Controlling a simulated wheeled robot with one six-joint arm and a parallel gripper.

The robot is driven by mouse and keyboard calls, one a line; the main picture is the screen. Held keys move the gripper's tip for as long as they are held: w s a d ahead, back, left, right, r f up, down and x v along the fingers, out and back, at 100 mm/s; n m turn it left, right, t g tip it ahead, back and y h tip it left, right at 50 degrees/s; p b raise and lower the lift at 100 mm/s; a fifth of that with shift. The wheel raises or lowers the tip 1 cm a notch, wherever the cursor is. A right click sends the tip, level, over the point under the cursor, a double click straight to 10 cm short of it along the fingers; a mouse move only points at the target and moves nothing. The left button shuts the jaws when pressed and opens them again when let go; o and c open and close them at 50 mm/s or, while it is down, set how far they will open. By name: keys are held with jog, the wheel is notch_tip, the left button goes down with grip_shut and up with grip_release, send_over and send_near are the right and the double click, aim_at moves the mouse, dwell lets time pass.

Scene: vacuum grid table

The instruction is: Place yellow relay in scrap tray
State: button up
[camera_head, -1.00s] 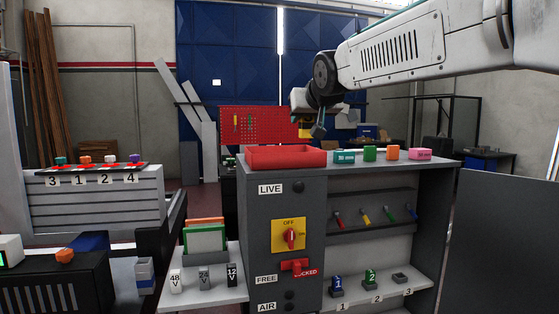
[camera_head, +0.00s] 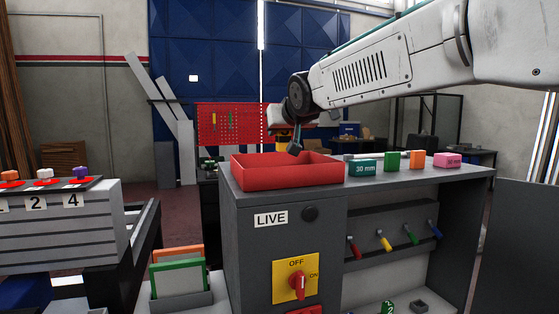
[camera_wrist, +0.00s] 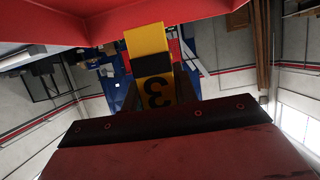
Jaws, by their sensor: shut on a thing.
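The yellow relay (camera_wrist: 152,50) with a dark band and a "3" is held between my gripper's jaws in the wrist view. A small piece of its yellow shows in the head view (camera_head: 282,135). My gripper (camera_head: 293,148) is shut on it, just above the red tray's far rim in the picture; the exact gap cannot be told. The red tray (camera_head: 270,181) stands on top of the grey cabinet, and the visible part of its inside looks empty. I take it to be the scrap tray. Red surfaces, likely this tray, fill the top of the wrist view (camera_wrist: 45,20).
On the cabinet top (camera_head: 440,173), right of the tray, stand a teal block (camera_head: 362,167), a green block (camera_head: 392,161), an orange block (camera_head: 417,161) and a pink block (camera_head: 447,160). A red pegboard (camera_head: 225,125) is behind.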

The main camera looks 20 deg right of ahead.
aim_at(284, 150)
jog(key=shift+a+f, duration=0.1)
jog(key=shift+f, duration=2.95)
jog(key=shift+f, duration=0.1)
jog(key=o, duration=1)
jog(key=shift+c, duration=0.2)
jog(key=shift+s+r, duration=0.2)
jog(key=v, duration=1.1)
jog(key=shift+s, duration=0.3)
jog(key=shift+r, duration=0.15)
